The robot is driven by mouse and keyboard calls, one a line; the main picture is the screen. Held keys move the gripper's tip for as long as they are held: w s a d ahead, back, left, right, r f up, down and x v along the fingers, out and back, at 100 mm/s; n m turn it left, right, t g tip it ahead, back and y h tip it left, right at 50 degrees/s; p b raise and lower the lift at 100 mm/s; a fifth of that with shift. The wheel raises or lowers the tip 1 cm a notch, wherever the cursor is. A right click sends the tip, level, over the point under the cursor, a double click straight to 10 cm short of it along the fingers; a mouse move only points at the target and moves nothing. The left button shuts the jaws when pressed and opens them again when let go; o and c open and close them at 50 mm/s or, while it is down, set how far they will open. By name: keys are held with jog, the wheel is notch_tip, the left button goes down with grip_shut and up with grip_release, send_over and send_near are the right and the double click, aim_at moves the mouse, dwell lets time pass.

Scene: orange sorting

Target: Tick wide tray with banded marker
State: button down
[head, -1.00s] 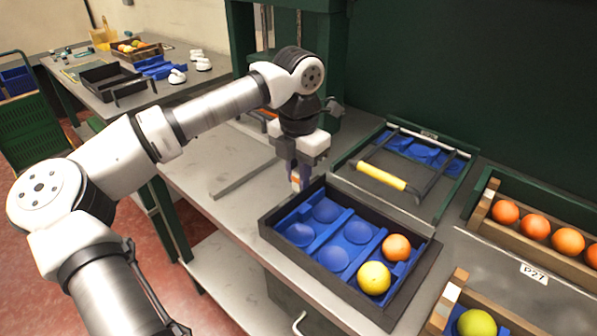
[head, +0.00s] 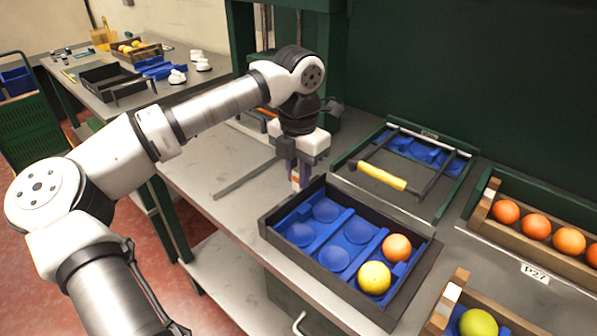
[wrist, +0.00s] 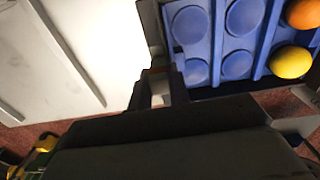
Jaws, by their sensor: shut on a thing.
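My gripper (head: 298,166) is shut on the banded marker (head: 296,181), a small pale piece with an orange band that points down between the fingers. In the wrist view the marker (wrist: 160,88) shows only in part between the fingers. The wide tray (head: 308,268) is black with a blue cupped insert. It holds one orange (head: 397,248) and one yellow fruit (head: 374,278) at its right end; its other cups are empty. The gripper is at the tray's back left corner, just outside the rim. I cannot tell whether the marker tip touches anything.
Behind the tray stands a frame with a yellow handle (head: 381,176) over another blue insert. At right are a wooden rack of oranges (head: 536,226) and a box with a green-yellow fruit (head: 477,323). The grey bench (head: 215,165) is mostly clear left of the gripper.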

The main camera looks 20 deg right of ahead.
jog(key=shift+w+d, duration=0.45)
jog(key=shift+d, duration=0.25)
dwell(0.6)
jog(key=shift+s+a, duration=0.3)
jog(key=shift+a, duration=0.25)
dwell(0.4)
jog(key=shift+r, duration=0.15)
jog(key=shift+r+p, duration=2.1)
jog(key=shift+r, duration=1.35)
jog(key=shift+s+f, duration=0.1)
